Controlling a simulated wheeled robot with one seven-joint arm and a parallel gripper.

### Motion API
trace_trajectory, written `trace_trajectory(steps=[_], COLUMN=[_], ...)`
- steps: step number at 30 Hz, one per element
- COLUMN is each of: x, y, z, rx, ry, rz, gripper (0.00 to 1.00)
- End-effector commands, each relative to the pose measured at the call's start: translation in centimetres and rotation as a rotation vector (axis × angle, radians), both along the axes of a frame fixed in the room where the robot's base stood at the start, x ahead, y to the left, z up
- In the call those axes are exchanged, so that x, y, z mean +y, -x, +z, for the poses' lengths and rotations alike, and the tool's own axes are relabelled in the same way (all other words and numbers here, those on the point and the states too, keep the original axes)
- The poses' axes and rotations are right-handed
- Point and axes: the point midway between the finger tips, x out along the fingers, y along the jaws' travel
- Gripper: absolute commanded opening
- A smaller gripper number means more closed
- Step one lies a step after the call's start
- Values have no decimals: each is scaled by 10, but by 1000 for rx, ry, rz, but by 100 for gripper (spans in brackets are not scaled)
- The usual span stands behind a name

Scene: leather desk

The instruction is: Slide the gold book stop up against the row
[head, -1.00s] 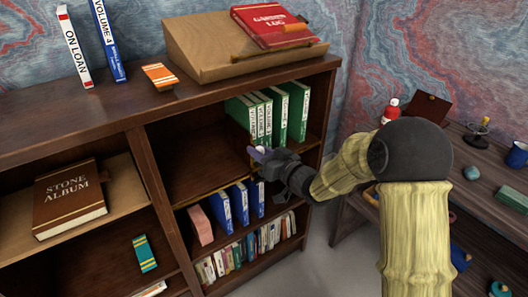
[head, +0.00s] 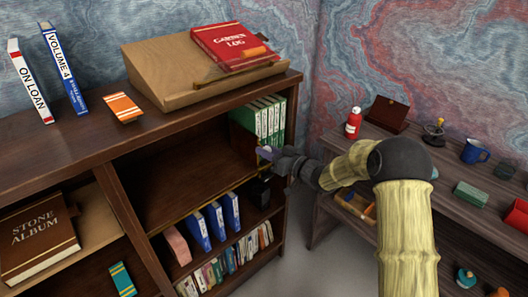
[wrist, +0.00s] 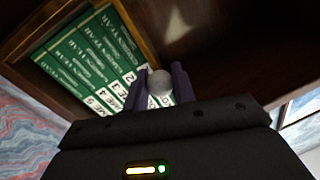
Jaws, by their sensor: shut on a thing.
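The row of green volumes (head: 268,118) stands upright at the right end of the upper shelf compartment. It also shows in the wrist view (wrist: 82,58). The gold book stop (head: 242,141) stands at the left end of the row; its gold edge runs beside the books in the wrist view (wrist: 139,32). I cannot tell whether it touches the nearest book. My gripper (head: 266,153) is at the shelf's front, its fingers shut on the stop's pale round knob (wrist: 160,83). The fingers hide part of the books' lower spines in the wrist view.
The shelf left of the stop (head: 185,180) is bare. Blue books and a pink one (head: 177,245) stand on the shelf below. A sloped stand with a red book (head: 233,45) sits on top. A side desk (head: 335,140) with several items is at right.

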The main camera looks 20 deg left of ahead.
Motion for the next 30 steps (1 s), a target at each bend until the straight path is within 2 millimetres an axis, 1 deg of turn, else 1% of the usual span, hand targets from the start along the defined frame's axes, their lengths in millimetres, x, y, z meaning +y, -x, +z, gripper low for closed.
trace_trajectory(steps=[1,5,6,8,9,17,20,23,26,30], x=[-2,-2,-2,-2,-1,-1,-5,-13,-28,-54], y=[-3,-2,-2,-2,-2,0,1,5,10,20], z=[2,2,2,2,2,1,1,1,2,1], rx=[-4,-4,-5,-3,-3,-1,-1,0,-1,0], ry=[-2,-2,-3,-3,-3,-1,-1,0,-1,-1], rz=[-6,-6,-6,-6,-5,-2,-2,-2,-4,-4], gripper=[0,0,32,44,47,47,47,47,47,47])
